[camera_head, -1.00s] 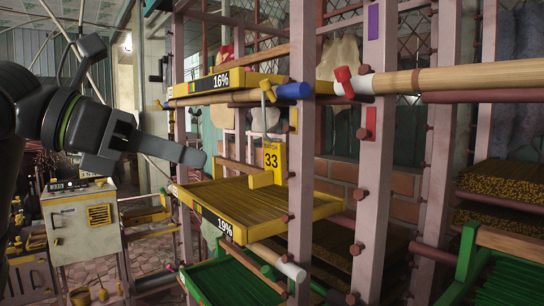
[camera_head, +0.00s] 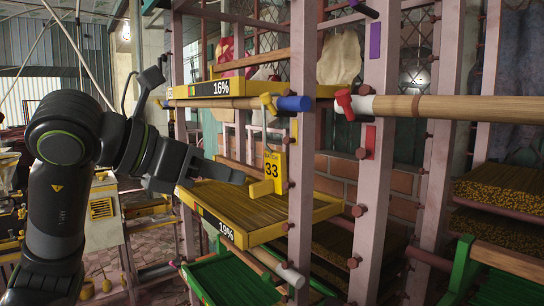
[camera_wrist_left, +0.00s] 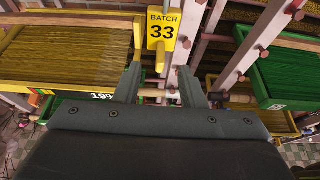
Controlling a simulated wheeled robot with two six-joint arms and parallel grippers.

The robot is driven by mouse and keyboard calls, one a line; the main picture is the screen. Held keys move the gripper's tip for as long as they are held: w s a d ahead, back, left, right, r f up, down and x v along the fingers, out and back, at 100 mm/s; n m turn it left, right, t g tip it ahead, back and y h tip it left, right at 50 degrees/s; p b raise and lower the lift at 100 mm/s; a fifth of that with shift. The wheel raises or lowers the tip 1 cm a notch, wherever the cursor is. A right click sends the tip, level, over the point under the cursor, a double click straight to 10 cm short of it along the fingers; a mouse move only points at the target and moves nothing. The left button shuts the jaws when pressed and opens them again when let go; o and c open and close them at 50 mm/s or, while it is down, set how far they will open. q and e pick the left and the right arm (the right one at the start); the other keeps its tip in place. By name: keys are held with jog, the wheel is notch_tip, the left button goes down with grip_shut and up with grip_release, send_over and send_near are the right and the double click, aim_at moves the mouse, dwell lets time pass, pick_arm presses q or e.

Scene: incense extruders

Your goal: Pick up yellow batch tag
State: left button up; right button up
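The yellow batch tag (camera_head: 275,167), marked "BATCH 33", stands upright above the yellow tray marked 19% (camera_head: 258,231), beside a pale rack post. It has a yellow block at its lower left. In the left wrist view the tag (camera_wrist_left: 163,29) is at the top centre, beyond the fingertips. My left gripper (camera_head: 240,178) points at the tag from the left, its tip close to it in the head view. I cannot tell the exact gap to the tag. My right gripper is out of view.
Rack posts (camera_head: 302,150) stand right of the tag. Above are a yellow tray marked 16% (camera_head: 235,87) and a blue-ended rod (camera_head: 294,103). A green tray (camera_head: 215,282) lies below. A wooden rod (camera_head: 450,107) juts out at right.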

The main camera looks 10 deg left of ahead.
aim_at(258, 183)
pick_arm(q)
jog(key=shift+x, duration=1)
jog(key=shift+w+d+p, duration=0.15)
jog(key=shift+d+p, duration=0.05)
jog(key=shift+p, duration=0.35)
jog(key=p+x, duration=0.2)
jog(key=x, duration=0.2)
jog(key=shift+f, duration=0.15)
jog(key=shift+w+d+f, duration=0.15)
jog(key=shift+f, duration=0.05)
grip_shut()
